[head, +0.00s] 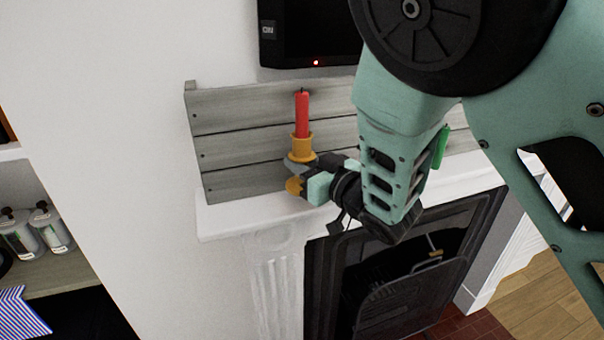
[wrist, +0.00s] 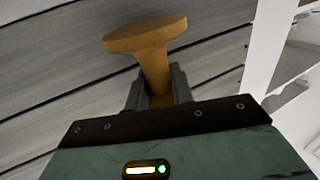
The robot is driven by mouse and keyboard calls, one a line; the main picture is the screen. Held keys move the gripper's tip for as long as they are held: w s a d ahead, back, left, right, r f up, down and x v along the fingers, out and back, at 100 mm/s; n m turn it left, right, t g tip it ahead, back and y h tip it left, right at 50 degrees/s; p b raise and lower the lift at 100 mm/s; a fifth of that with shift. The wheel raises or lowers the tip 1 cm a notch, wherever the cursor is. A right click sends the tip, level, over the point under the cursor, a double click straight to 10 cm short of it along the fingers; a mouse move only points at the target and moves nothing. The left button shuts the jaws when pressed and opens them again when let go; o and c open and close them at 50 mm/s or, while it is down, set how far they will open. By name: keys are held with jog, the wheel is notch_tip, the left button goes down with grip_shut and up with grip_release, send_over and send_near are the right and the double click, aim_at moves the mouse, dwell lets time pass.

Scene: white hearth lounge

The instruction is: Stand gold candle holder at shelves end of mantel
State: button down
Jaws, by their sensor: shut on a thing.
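The gold candle holder (head: 302,148) is upright with a red candle (head: 302,115) in its cup. My gripper (head: 301,171) is shut on its stem, below the cup, with part of the gold base showing underneath. In the wrist view my gripper (wrist: 157,88) has one finger on each side of the stem of the candle holder (wrist: 145,36), whose wide round end faces the camera's far side. The white mantel (head: 225,220) lies below, and the holder is over its left part, near the shelves. I cannot tell whether the base touches the mantel.
Grey wooden planks (head: 235,110) stand behind the holder along the mantel. A dark screen (head: 310,35) hangs above. The mantel's left end is clear. The fireplace (head: 400,285) opens below.

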jog(key=shift+f, duration=1.45)
jog(key=shift+f, duration=0.2)
jog(key=c, duration=1.2)
grip_release()
